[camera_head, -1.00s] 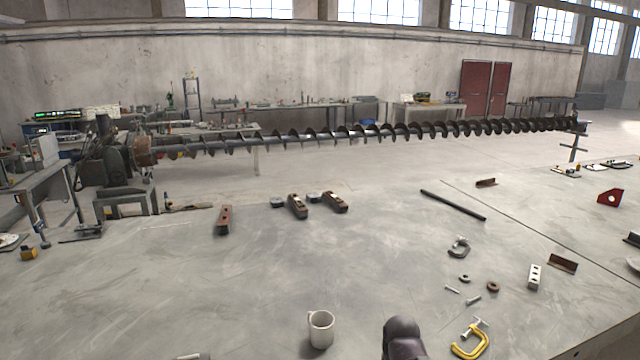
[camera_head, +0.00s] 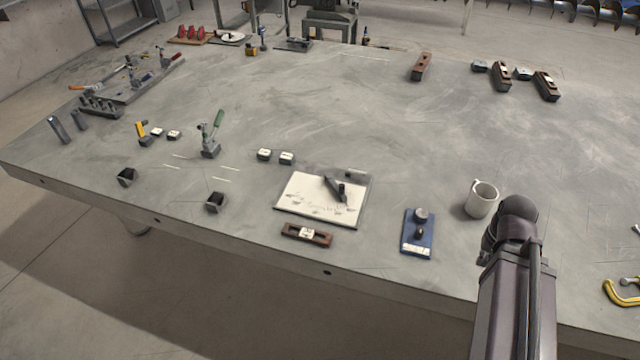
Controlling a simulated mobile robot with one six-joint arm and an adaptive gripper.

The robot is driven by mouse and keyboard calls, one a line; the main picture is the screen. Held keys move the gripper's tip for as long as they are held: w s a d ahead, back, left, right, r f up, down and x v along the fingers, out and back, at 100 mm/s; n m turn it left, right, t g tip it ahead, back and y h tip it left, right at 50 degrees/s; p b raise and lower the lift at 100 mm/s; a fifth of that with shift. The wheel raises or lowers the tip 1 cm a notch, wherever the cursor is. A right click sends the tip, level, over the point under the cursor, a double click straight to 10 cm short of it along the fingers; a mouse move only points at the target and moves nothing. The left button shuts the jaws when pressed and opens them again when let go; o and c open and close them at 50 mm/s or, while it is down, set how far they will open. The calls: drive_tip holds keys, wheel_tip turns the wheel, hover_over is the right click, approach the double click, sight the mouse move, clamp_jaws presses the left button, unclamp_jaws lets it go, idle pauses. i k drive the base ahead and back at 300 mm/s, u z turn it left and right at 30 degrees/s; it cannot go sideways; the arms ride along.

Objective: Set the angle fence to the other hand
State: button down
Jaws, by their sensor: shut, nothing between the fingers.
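A pale plate (camera_head: 300,207) with fine markings lies near the front edge of the grey table. A dark bar with a knob, which looks like the angle fence (camera_head: 334,188), lies on its right half. It slants from upper left to lower right in the picture. The markings are too small to read. My arm (camera_head: 512,275) rises at the lower right, to the right of the plate and apart from it. My gripper does not show in the head view.
A brown level-like block (camera_head: 307,235) lies in front of the plate. The table's middle (camera_head: 330,110) is clear.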

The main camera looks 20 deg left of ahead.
sight(339, 190)
drive_tip(key=u, duration=1.1)
